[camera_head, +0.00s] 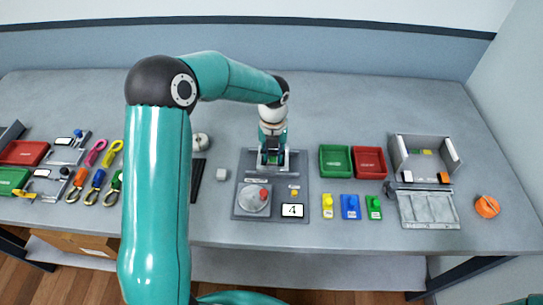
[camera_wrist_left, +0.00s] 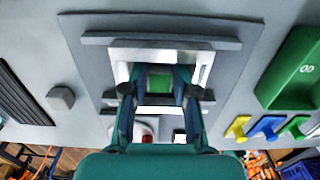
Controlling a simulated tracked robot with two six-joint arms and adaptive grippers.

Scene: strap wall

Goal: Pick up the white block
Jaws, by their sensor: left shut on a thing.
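A small pale grey-white block (camera_head: 222,174) lies on the table just left of the grey station in the head view. In the left wrist view this block (camera_wrist_left: 61,98) looks grey and sits at the left, apart from my gripper. My left gripper (camera_head: 271,164) is over the back part of the grey station (camera_head: 243,207). In the left wrist view my left gripper (camera_wrist_left: 160,98) is shut on a small green piece (camera_wrist_left: 160,84), in front of a pale metal part. The fingers hide part of this piece. My right gripper is not in view.
Right of the station are a green tray (camera_head: 335,174) and a red tray (camera_head: 369,176). Yellow, blue and green pieces lie in front. A grey open box (camera_head: 398,158) and an orange round thing (camera_head: 487,206) are farther right. Hooks and trays fill the left side.

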